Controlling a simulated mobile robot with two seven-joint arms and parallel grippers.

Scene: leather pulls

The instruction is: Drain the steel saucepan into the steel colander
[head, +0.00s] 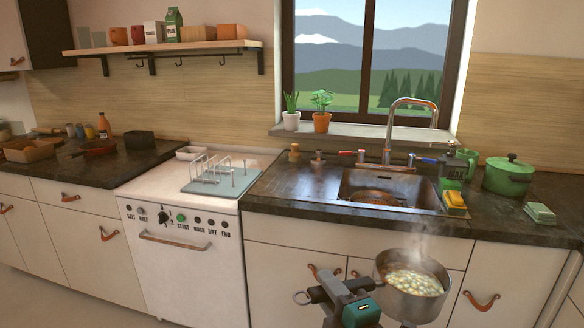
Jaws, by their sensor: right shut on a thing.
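The steel saucepan (412,303) is at the lower right, in front of the cabinet doors below the counter edge. It is upright and steaming, with pale, lumpy contents in cloudy liquid. My right gripper (338,288) is shut on its handle, whose ring end sticks out to the left. The sink (345,186) lies behind and above the pan. A rounded, brownish metallic shape (376,197) sits low in the sink; it may be the steel colander, but the rim hides most of it. My left gripper is not in view.
A tall tap (412,103) arches behind the sink. A dark green bottle (452,174), a yellow sponge (455,199) and a green lidded pot (508,176) stand to its right. A rack (220,178) stands on the white dishwasher.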

